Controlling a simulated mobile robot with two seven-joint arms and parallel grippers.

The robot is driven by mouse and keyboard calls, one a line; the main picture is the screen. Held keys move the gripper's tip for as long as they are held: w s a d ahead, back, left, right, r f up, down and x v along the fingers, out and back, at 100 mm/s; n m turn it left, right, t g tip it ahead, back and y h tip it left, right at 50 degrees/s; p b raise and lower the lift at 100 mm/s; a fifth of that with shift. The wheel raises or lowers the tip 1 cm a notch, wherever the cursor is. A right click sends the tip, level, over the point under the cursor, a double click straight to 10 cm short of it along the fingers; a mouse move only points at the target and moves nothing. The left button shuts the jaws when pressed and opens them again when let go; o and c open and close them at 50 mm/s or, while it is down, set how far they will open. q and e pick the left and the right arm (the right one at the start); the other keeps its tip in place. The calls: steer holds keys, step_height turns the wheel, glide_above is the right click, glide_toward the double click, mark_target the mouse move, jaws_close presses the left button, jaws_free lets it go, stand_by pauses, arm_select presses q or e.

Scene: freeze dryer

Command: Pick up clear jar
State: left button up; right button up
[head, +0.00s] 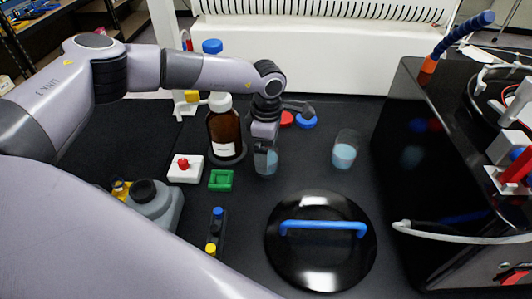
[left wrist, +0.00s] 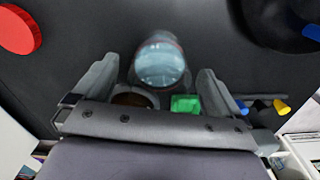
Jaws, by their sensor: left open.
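A clear jar (head: 266,164) with pale blue contents stands upright on the dark table, right of the brown bottle. My left gripper (head: 265,143) points down right at this jar and hides its upper part in the head view. In the left wrist view the jar (left wrist: 160,64) shows between the open fingers of my left gripper (left wrist: 155,75), with a gap on each side. The fingers do not grip it. A second, similar clear jar (head: 345,152) stands farther right. My right gripper is in neither view.
A brown bottle (head: 226,130), a white box with a red button (head: 186,169) and a green tray (head: 221,180) stand to the left. A round black lid with a blue handle (head: 322,230) lies in front. The black machine (head: 420,170) bounds the right side.

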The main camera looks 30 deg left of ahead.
arm_select(q)
steer(key=shift+f, duration=0.65)
steer(key=shift+r, duration=0.1)
steer(key=c, duration=1.4)
